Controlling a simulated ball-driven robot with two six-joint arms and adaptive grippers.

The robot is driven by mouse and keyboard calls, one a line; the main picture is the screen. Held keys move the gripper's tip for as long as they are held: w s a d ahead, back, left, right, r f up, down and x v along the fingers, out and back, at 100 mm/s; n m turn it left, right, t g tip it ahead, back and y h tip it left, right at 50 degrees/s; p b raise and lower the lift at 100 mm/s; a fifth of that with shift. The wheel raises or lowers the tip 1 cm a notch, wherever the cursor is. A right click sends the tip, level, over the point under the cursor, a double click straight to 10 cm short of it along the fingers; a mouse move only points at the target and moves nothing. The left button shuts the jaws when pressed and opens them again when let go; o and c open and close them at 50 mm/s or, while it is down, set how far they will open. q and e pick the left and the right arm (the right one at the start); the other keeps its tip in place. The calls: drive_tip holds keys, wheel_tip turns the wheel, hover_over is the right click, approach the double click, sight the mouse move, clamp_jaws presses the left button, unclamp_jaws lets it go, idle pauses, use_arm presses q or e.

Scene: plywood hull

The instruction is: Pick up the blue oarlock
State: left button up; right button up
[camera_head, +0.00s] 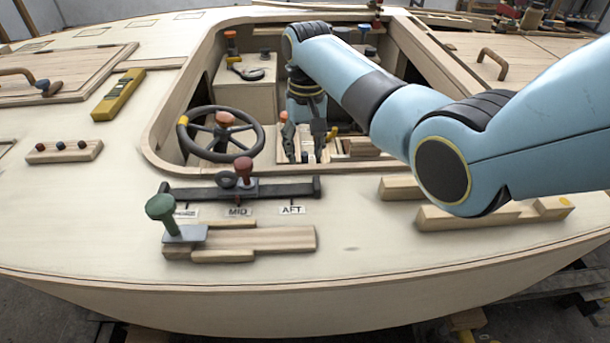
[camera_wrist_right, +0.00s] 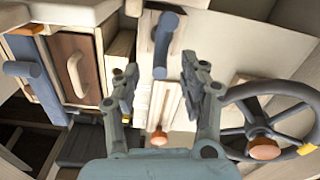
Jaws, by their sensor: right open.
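A blue rod-like piece with a rounded head (camera_wrist_right: 164,38) stands out from a pale wooden part in the right wrist view. It may be the blue oarlock, but its full shape does not show. My right gripper (camera_wrist_right: 158,82) is open, with its fingers on either side of the line to this piece and nothing held between them. In the head view the right gripper (camera_head: 304,143) points down into the cockpit near its front edge. I cannot make out the blue piece there. My left gripper is not in view.
A dark steering wheel (camera_head: 221,133) stands left of the right gripper. An orange knob (camera_wrist_right: 159,138) lies between the finger bases in the wrist view. A lever rail (camera_head: 270,188) and wooden blocks (camera_head: 480,217) sit on the front deck. A yellow level (camera_head: 118,94) lies on the left deck.

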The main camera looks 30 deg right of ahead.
drive_tip(key=shift+f, duration=0.95)
drive_tip(key=shift+c, duration=1.6)
clamp_jaws()
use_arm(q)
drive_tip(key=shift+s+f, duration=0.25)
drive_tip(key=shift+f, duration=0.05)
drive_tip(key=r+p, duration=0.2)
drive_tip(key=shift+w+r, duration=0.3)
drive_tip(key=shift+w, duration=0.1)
use_arm(e)
wheel_tip(320, 180, up, 10)
drive_tip(key=shift+r, duration=0.1)
